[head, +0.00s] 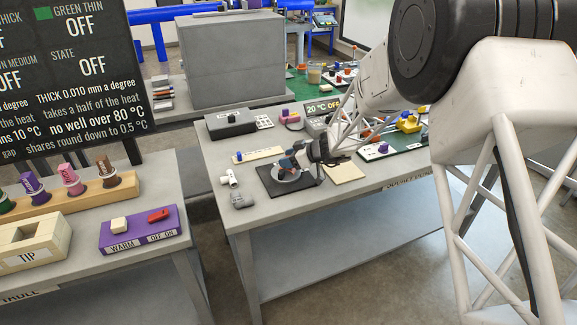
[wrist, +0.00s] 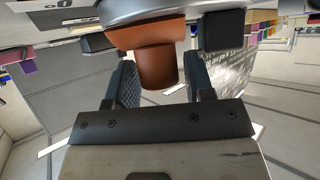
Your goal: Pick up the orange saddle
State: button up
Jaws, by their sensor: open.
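The orange saddle (wrist: 158,68) shows in the wrist view as a brown-orange piece with a round stub and a wider curved part, against a grey rounded surface (wrist: 150,12). My gripper (wrist: 163,78) is open, with one dark finger on each side of the stub. A small gap shows on the right; I cannot tell whether the left finger touches.
On the grey table (head: 300,207), a white pipe fitting (head: 229,179) and a grey part (head: 242,201) lie left of the mat. A tan pad (head: 346,172) lies right of it. A black box (head: 230,123) and a display (head: 323,106) stand behind.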

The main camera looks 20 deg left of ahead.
jog(key=c, duration=0.7)
jog(key=shift+r, duration=0.1)
jog(key=shift+r, duration=0.7)
jog(key=shift+s+d+r, duration=0.15)
jog(key=shift+r, duration=0.4)
jog(key=shift+s+d+r, duration=0.1)
jog(key=shift+s+r, duration=0.05)
jog(key=shift+r, duration=0.35)
jog(key=s+d, duration=0.3)
jog(key=s, duration=0.1)
jog(key=s+d+r, duration=0.1)
jog(key=s+d, duration=0.1)
jog(key=s, duration=0.2)
jog(key=s+d, duration=0.3)
jog(key=s, duration=0.1)
jog(key=shift+s+d+r, duration=0.15)
jog(key=shift+s+d, duration=0.15)
jog(key=shift+w, duration=0.1)
